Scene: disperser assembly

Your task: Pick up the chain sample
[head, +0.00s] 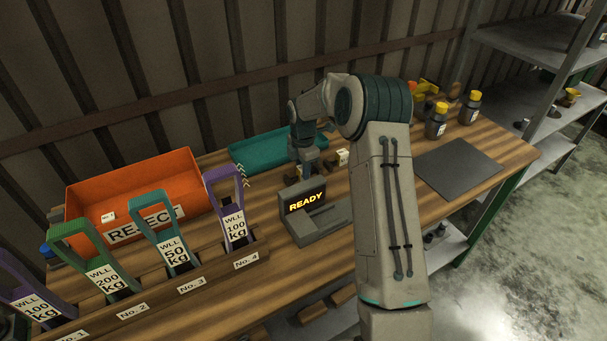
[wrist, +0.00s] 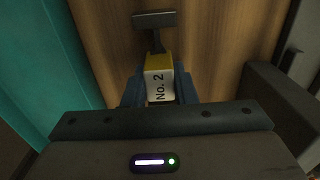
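My gripper (head: 305,162) points down over the bench behind the READY device. In the wrist view its blue fingers (wrist: 159,92) stand on both sides of a yellow and white block marked "No. 2" (wrist: 160,82). The fingers look close to the block's sides, but I cannot tell whether they press on it. A dark T-shaped piece (wrist: 154,20) shows just beyond the block. I cannot make out chain links in either view, so I cannot tell whether this is the chain sample. My arm hides part of the bench in the head view.
The READY device (head: 308,208) stands in front of my gripper. A teal tray (head: 264,150) lies behind it. An orange REJECT bin (head: 130,185) and several tagged loops in a wooden rack (head: 190,285) are at left. Bottles (head: 436,121) and a dark mat (head: 457,166) are at right.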

